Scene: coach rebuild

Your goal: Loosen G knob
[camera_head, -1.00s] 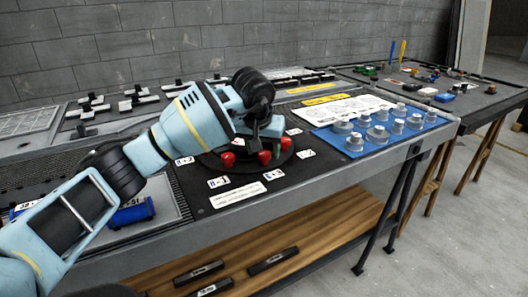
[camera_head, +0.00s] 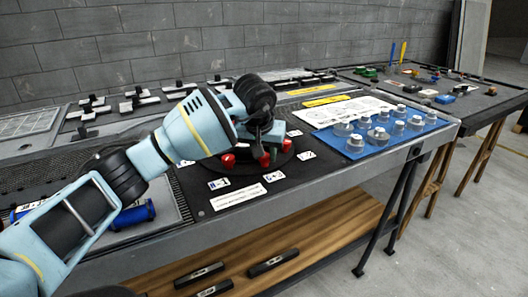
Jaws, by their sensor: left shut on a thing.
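A dark round plate (camera_head: 245,167) on the bench carries red knobs. One red knob (camera_head: 228,160) shows at the plate's left and another red knob (camera_head: 264,159) at its front. A third red knob (camera_head: 287,145) shows partly at the right, beside my fingers. My left gripper (camera_head: 272,143) reaches over the plate from the left and points down, shut on a knob that its fingers mostly hide. I cannot read which letter that knob has. Small white label cards, such as one in front (camera_head: 218,184), lie around the plate. My right gripper is not in view.
A blue mat (camera_head: 378,150) with several grey and white knobs lies right of the plate. A white text card (camera_head: 238,196) lies near the bench's front edge. A blue cylinder (camera_head: 132,214) is at the left. A second table (camera_head: 480,98) stands at the back right.

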